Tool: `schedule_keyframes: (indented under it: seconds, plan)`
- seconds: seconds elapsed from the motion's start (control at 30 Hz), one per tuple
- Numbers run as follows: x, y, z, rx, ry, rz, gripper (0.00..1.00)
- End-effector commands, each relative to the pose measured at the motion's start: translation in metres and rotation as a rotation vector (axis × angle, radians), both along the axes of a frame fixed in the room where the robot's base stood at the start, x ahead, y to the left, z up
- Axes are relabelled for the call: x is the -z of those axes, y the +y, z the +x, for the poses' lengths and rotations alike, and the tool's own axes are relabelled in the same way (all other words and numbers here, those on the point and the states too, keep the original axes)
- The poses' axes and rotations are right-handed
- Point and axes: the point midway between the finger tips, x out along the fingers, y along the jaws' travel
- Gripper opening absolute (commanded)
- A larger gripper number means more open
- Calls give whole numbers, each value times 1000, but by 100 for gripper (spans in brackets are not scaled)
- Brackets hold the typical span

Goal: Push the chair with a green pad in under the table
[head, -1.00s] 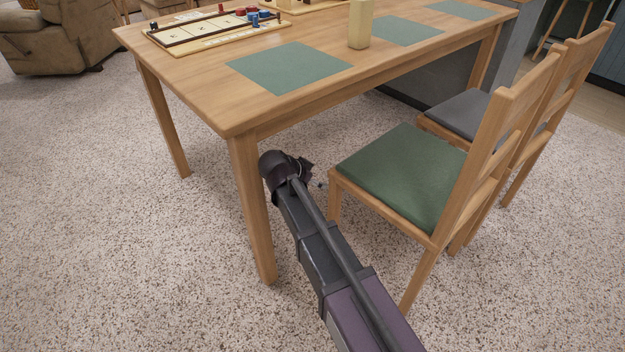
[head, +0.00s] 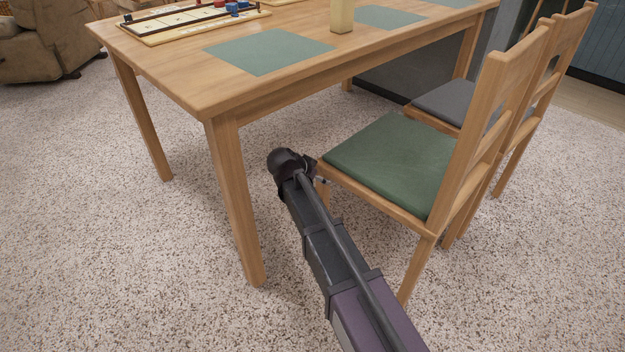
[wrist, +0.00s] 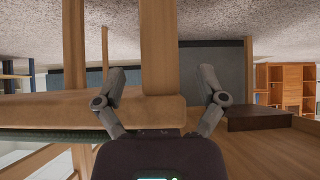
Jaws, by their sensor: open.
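The chair with the green pad (head: 393,165) stands upright beside the long side of the wooden table (head: 295,97), its backrest (head: 490,130) away from the table. Its seat is out from under the tabletop. My gripper (head: 308,166) is low, between the near table leg and the chair's front seat corner. In the wrist view, which looks upside down, my open gripper (wrist: 160,85) has its fingers either side of the chair's front leg (wrist: 158,45), close to the seat rail (wrist: 60,113). I cannot tell whether they touch.
A second chair with a grey pad (head: 440,100) stands just beyond. The near table leg (head: 235,200) is left of my arm. A game board (head: 180,24), green mats and a pale block (head: 341,15) lie on the table. Carpet is clear at left; a brown armchair (head: 40,50) is behind.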

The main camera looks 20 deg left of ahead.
Motion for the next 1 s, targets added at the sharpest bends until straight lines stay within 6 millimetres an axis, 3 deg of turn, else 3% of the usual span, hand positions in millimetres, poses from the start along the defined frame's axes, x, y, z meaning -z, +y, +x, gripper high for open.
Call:
schedule_keyframes:
  seconds: [0.3, 0.77, 1.0]
  plan:
    - [19, -6, 17, 1, 0, 1, 90]
    - [21, -7, 19, 0, 0, 0, 90]
    - [21, -7, 19, 0, 0, 0, 22]
